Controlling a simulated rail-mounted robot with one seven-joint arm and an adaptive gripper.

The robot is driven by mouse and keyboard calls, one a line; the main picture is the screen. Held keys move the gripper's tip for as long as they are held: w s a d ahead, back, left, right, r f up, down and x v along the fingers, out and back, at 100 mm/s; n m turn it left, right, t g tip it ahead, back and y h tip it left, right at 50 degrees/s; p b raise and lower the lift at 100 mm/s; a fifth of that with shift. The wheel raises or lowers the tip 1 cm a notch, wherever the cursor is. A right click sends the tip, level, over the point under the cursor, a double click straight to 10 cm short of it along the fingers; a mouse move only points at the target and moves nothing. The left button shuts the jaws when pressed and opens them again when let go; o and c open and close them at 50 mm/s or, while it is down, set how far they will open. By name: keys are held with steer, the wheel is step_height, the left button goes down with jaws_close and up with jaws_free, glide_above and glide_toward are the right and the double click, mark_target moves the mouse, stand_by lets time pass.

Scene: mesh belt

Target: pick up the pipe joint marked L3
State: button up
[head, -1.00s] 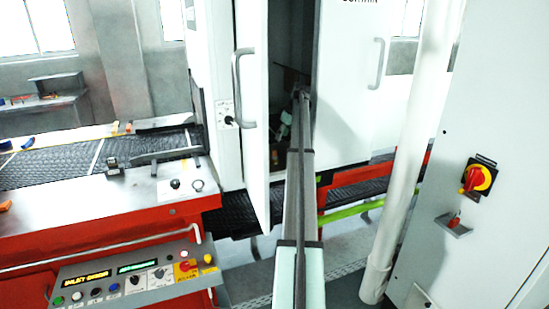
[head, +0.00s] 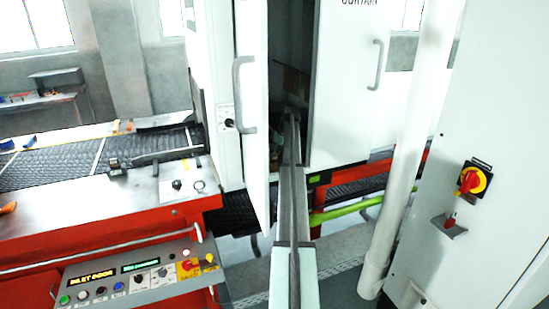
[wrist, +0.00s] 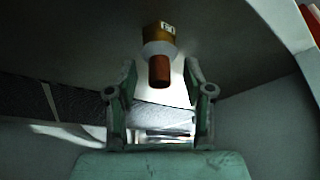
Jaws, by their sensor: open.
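A pipe joint (wrist: 159,68) shows in the wrist view, with a brass-coloured upper body, a pale collar and a copper-red lower end. A small white label sits at its top, too small to read surely. My gripper (wrist: 160,80) is open, with one finger on each side of the joint's lower end in the picture. Gaps show on both sides, and I cannot tell how far beyond the fingertips it is. In the head view my gripper is hidden inside the white cabinet (head: 345,120), where my arm reaches through the open doorway.
The open door (head: 254,130) stands just left of my arm, and the doorway is narrow. The mesh belt (head: 60,165) runs at the left. A control panel (head: 135,278) is in front. A white pipe (head: 402,170) and a cabinet with a red switch (head: 473,180) stand right.

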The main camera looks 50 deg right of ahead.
jaws_close()
steer(key=shift+r, duration=0.1)
stand_by(0.3)
